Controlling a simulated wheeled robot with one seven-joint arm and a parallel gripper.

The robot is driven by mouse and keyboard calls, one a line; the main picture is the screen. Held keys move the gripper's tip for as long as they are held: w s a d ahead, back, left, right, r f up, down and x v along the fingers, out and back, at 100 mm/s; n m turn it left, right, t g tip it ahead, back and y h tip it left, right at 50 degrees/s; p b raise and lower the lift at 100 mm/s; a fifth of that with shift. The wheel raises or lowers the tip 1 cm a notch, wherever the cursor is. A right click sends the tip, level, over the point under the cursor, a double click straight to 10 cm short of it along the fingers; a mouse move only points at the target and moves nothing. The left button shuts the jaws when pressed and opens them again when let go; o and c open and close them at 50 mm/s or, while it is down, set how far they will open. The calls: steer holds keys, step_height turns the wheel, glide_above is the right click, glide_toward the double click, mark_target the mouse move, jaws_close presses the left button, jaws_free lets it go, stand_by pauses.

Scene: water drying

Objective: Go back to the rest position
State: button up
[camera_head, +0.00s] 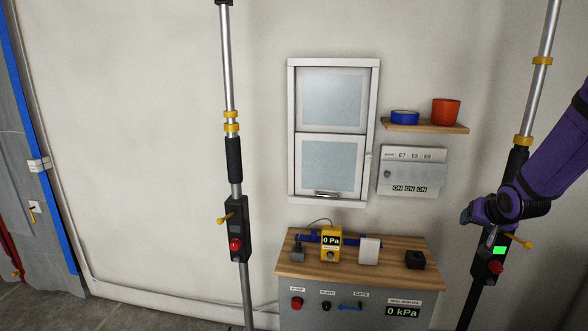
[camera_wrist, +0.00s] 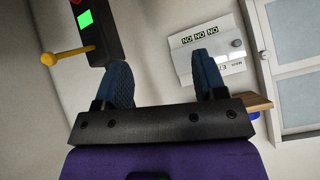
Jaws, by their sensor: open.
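My gripper (camera_wrist: 164,75) is open and empty in the wrist view, its two blue textured fingers spread apart. In the head view my purple arm comes in from the right, and its end (camera_head: 468,214) is beside the right pole's control box (camera_head: 489,262). The arm hides part of that pole. In the wrist view the control box (camera_wrist: 95,35), with a green screen and yellow lever, is at the upper left, just past the left finger. I see no contact between finger and box.
A left pole (camera_head: 234,160) carries a similar box. A wooden-topped bench (camera_head: 296,267) holds a yellow gauge (camera_head: 331,241). Above are a white window (camera_head: 292,130), a switch panel (camera_head: 407,172), and a shelf (camera_head: 421,127) with a blue roll (camera_head: 405,117) and an orange pot (camera_head: 446,112).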

steer(key=s+a+r+n+g, duration=0.2)
steer(key=s+a+r+n, duration=0.1)
steer(key=s+a+r, duration=1.1)
steer(key=s+a+r+n+y, duration=0.1)
steer(key=s+a+r, duration=0.1)
steer(key=s+a, duration=0.2)
steer(key=s+a+r+n+g+y, duration=0.1)
steer(key=s+a, duration=0.3)
steer(key=s, duration=0.7)
steer(key=shift+s+r+g, duration=0.3)
steer(key=shift+r, duration=0.45)
steer(key=shift+a, duration=0.1)
